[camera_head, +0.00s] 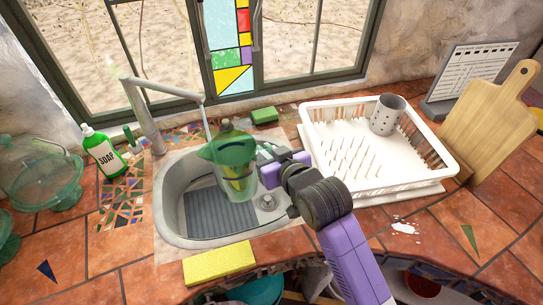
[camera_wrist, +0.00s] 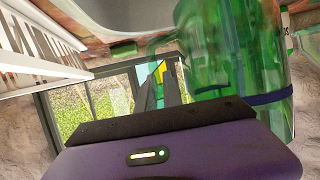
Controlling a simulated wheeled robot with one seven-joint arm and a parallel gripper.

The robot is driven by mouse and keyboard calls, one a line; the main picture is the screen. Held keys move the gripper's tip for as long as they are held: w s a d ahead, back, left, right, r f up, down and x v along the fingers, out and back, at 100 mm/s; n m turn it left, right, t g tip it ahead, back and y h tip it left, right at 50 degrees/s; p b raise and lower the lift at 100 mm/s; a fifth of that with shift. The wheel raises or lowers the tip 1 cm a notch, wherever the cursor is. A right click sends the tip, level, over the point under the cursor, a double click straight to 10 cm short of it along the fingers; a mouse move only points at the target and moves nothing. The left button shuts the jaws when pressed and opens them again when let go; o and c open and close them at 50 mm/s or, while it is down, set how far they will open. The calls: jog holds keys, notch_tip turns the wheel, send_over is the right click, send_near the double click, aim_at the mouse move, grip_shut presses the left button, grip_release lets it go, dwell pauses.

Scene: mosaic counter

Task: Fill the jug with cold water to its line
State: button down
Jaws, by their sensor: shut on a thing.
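A green see-through jug (camera_head: 232,165) is held upright over the sink (camera_head: 172,205), below the end of the tap's spout (camera_head: 178,91). A thin pale stream (camera_head: 206,120) runs from the spout down toward the jug's top. My gripper (camera_head: 268,162) is shut on the jug at its right, handle side. In the wrist view the jug (camera_wrist: 225,60) fills the upper right, with a dark blue band (camera_wrist: 272,97) around it. I cannot make out the water level inside. The jug's far side is hidden.
A white dish rack (camera_head: 440,165) with a grey perforated cup (camera_head: 387,114) stands to the right. A soap bottle (camera_head: 103,152) and a glass vessel (camera_head: 45,180) stand left. A yellow sponge (camera_head: 219,263) lies at the sink's front edge, a green one (camera_head: 264,115) behind.

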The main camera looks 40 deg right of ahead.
jog(key=b+x, duration=0.3)
jog(key=x, duration=0.3)
jog(key=shift+w+a, duration=0.15)
jog(key=shift+a, duration=0.3)
jog(key=shift+w+r, duration=0.1)
jog(key=w+b, duration=0.1)
jog(key=w, duration=0.7)
jog(key=shift+w+b, duration=0.3)
jog(key=shift+r, duration=0.1)
dwell(5.7)
